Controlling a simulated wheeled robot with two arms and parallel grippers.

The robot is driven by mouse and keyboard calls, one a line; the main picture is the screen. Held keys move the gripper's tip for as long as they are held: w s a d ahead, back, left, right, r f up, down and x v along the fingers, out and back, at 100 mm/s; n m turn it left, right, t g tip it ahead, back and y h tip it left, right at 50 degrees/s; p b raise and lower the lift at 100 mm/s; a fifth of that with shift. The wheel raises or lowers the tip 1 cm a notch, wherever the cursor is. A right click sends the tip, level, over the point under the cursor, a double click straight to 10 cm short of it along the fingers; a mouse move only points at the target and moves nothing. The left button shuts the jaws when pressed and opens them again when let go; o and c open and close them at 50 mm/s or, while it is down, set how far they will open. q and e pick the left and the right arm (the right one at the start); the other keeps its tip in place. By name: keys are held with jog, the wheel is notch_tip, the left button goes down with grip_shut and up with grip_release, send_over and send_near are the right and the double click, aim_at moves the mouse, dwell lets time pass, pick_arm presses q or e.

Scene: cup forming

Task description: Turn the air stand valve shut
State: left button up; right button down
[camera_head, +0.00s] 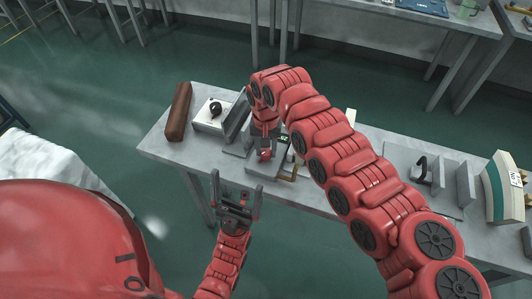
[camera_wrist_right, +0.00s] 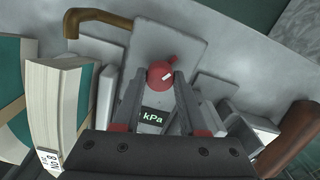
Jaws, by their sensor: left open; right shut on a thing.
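The air stand valve has a red knob (camera_wrist_right: 160,72) with a small red lever, seen in the right wrist view. In the head view the red knob (camera_head: 265,155) shows low on the bench's middle. My right gripper (camera_wrist_right: 161,80) is shut on the red knob, one finger on each side. A display reading kPa (camera_wrist_right: 152,117) sits between its fingers, nearer the wrist. In the head view my right arm covers part of the stand. My left gripper (camera_head: 237,184) is open and empty, in front of the bench's near edge and apart from the valve.
A brown block (camera_head: 179,112) and a white box with a black knob (camera_head: 211,116) stand at the bench's left. A bent brown pipe (camera_wrist_right: 98,17) lies beside the stand. A black hook (camera_head: 422,168) and thick books (camera_head: 508,187) are at the right.

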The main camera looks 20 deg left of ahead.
jog(key=n+b, duration=0.2)
jog(key=n, duration=0.1)
jog(key=shift+f, duration=0.15)
jog(key=shift+n+b, duration=0.75)
jog(key=shift+n, duration=0.75)
jog(key=shift+c, duration=2.2)
grip_release()
jog(key=shift+r, duration=0.2)
